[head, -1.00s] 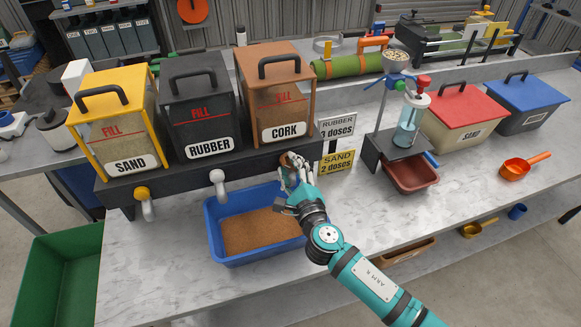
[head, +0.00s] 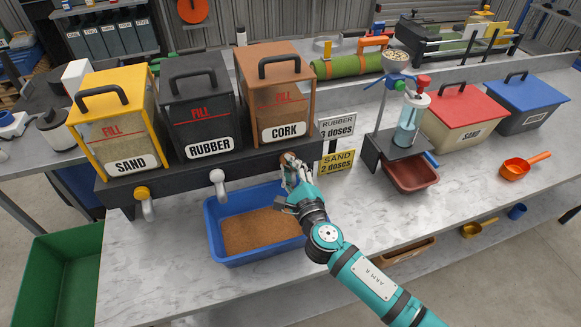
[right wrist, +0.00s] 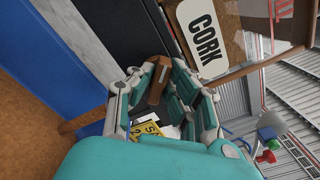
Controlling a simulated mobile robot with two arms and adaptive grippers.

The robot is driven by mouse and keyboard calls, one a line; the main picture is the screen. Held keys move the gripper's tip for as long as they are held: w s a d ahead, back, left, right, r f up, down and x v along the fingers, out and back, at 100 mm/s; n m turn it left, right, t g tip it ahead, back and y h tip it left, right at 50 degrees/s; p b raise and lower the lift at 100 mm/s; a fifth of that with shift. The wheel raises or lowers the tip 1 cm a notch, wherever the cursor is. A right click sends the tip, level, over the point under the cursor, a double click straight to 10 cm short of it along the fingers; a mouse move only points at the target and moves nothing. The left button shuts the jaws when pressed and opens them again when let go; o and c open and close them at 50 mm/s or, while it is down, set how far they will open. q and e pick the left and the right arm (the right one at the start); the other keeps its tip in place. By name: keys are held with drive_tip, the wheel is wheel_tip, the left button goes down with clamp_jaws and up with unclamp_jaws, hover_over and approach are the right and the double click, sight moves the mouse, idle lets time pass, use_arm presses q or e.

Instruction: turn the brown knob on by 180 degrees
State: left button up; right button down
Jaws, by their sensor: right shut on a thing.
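The brown knob (head: 289,159) is on the front of the dark dispenser base, below the brown CORK bin (head: 277,95). In the head view my right gripper (head: 292,172) covers most of it. In the right wrist view the knob (right wrist: 158,80) shows between the fingers of my right gripper (right wrist: 165,95), which are shut on it. The blue tray (head: 215,240) with brown granules stands below and to the left of the gripper. My left gripper is not in view.
The yellow SAND bin (head: 115,115) and black RUBBER bin (head: 200,105) stand left of the cork bin. A white knob (head: 218,180) and a yellow knob (head: 143,195) are below them. Dose signs (head: 337,160) stand right of the gripper. The front right bench is mostly clear.

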drive_tip(key=shift+d+m, duration=0.1)
drive_tip(key=shift+m, duration=3)
drive_tip(key=shift+m, duration=0.3)
drive_tip(key=c, duration=1.3)
unclamp_jaws()
drive_tip(key=v, duration=1.2)
drive_tip(key=shift+r, duration=0.1)
drive_tip(key=shift+d, duration=0.1)
